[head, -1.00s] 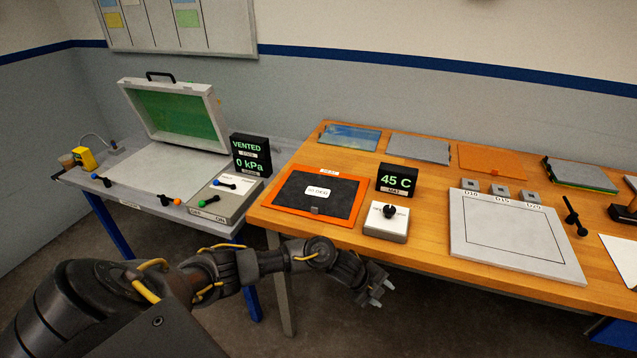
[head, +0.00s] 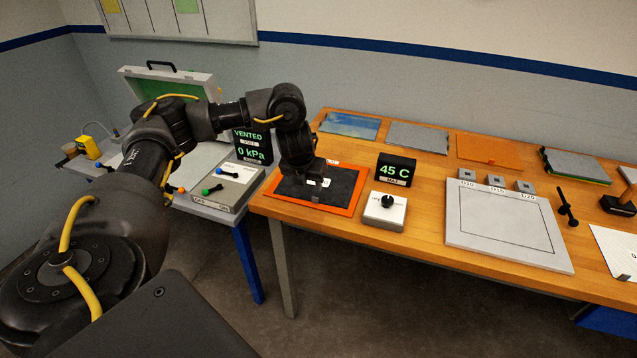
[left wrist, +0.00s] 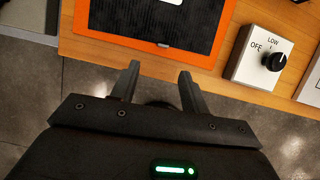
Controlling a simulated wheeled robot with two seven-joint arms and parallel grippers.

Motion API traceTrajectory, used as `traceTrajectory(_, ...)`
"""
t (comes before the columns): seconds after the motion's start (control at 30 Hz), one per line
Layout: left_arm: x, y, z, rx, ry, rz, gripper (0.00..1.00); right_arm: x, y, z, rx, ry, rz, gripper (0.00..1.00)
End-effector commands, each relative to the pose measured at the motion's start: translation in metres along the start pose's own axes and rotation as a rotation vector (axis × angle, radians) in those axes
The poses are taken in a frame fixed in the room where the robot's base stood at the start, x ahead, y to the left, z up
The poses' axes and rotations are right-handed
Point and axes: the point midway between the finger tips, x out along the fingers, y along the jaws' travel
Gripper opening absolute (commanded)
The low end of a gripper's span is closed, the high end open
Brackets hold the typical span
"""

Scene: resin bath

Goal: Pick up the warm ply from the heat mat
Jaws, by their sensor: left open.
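The warm ply (head: 340,188) is a dark sheet with a white label and a small grey tab at its front edge. It lies flat inside the orange border of the heat mat (head: 284,206). In the left wrist view the ply (left wrist: 120,15) and the mat's orange edge (left wrist: 110,47) show at the top. My left gripper (head: 316,178) hangs over the ply in the head view, partly hiding it and its label. In the left wrist view its two fingers (left wrist: 159,72) are apart, with nothing between them. Its height over the ply is hard to tell. My right gripper is not in view.
A display reading 45 C (head: 396,170) and a dial box (head: 385,212) stand right of the mat. A grey framed plate (head: 510,256) lies further right. Several sheets lie along the back. The vent control box (head: 228,190) is to the left, on another table.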

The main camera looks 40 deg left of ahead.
Motion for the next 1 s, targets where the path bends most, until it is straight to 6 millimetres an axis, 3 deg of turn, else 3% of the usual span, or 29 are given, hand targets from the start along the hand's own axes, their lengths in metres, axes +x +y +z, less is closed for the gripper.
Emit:
traceTrajectory(0.23, 0.043, -0.001, -0.003, -0.003, 0.004, -0.001, 0.45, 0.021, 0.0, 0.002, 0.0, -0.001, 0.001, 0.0)
traceTrajectory(0.57, 0.056, -0.002, -0.001, -0.002, 0.002, -0.002, 0.45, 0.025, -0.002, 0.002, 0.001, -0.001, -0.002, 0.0)
traceTrajectory(0.9, 0.099, -0.004, 0.005, -0.003, 0.003, 0.0, 0.45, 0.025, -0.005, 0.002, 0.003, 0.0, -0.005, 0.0)
traceTrajectory(1.0, 0.104, -0.004, 0.005, -0.002, 0.001, 0.0, 0.45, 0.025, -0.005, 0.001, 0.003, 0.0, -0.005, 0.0)
